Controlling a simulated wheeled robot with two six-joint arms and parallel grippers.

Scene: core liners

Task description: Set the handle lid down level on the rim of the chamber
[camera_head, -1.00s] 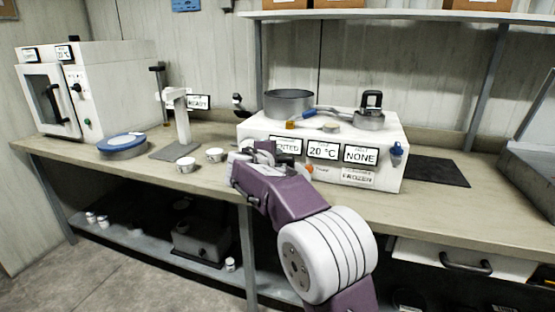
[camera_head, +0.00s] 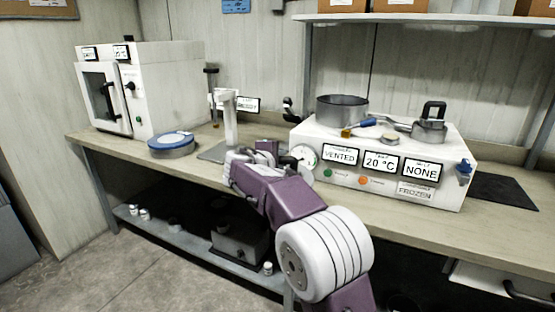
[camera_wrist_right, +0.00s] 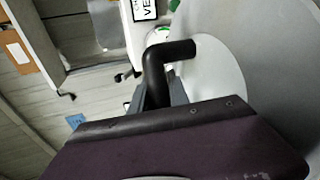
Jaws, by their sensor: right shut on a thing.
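My right gripper (camera_head: 262,150) shows in the head view over the bench, in front of the left end of the white machine. In the right wrist view my right gripper (camera_wrist_right: 160,92) is shut on the bent black handle (camera_wrist_right: 172,50) of a wide grey disc, the handle lid (camera_wrist_right: 230,85). The disc fills the right side there, running out of frame. The open grey round chamber (camera_head: 342,108) sits on top of the white machine, apart from the gripper. My left gripper is not in view.
The white machine (camera_head: 325,172) reads VENTED, 20 °C and NONE. A grey piece with a black loop handle (camera_head: 430,122) and small tools stand beside the chamber. A blue-topped round container (camera_head: 171,143), a white stand (camera_head: 230,120) and an oven (camera_head: 140,90) are further left.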

